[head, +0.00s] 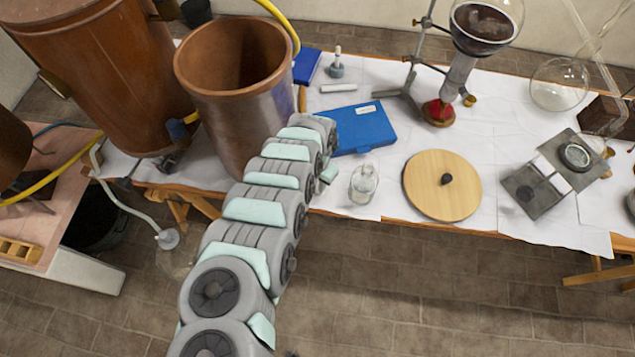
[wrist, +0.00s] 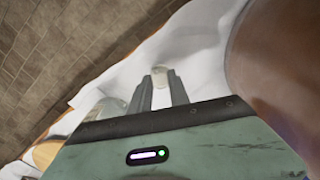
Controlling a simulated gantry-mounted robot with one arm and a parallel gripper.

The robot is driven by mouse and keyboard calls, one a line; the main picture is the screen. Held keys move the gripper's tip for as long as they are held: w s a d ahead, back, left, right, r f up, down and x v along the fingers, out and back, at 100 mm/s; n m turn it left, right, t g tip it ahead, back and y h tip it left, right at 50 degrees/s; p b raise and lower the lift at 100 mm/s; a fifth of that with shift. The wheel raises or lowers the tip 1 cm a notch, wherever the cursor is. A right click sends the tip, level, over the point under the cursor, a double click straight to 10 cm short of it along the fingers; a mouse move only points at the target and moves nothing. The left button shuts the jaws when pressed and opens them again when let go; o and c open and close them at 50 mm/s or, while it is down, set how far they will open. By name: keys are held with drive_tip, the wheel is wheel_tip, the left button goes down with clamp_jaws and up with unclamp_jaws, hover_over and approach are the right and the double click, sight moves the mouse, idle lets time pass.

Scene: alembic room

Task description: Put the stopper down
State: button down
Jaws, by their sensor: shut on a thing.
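My gripper (wrist: 161,82) shows in the wrist view, its two dark fingers shut on a small pale stopper (wrist: 159,71) at their tips. Behind the stopper is the white cloth, and I cannot tell whether it touches the cloth. In the head view my arm hides the fingers and the stopper; only a bit of the teal wrist shows by the table's front edge. A clear glass bottle (head: 364,182) stands on the cloth just right of there. It also shows left of the fingers in the wrist view (wrist: 106,110).
A tall copper pot (head: 228,120) stands close to the left. A blue case (head: 362,128) lies behind, and a round wooden lid (head: 442,187) with a dark knob lies right of the bottle. White cloth (head: 400,142) covers the table, with narrow free patches between things.

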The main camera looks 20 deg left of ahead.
sight(317, 185)
drive_tip(key=shift+w+a, duration=0.1)
drive_tip(key=shift+f, duration=0.1)
drive_tip(key=c, duration=1.2)
unclamp_jaws()
drive_tip(key=shift+c, duration=0.2)
wheel_tip(317, 185, up, 12)
drive_tip(key=p, duration=0.1)
drive_tip(key=shift+r, duration=0.2)
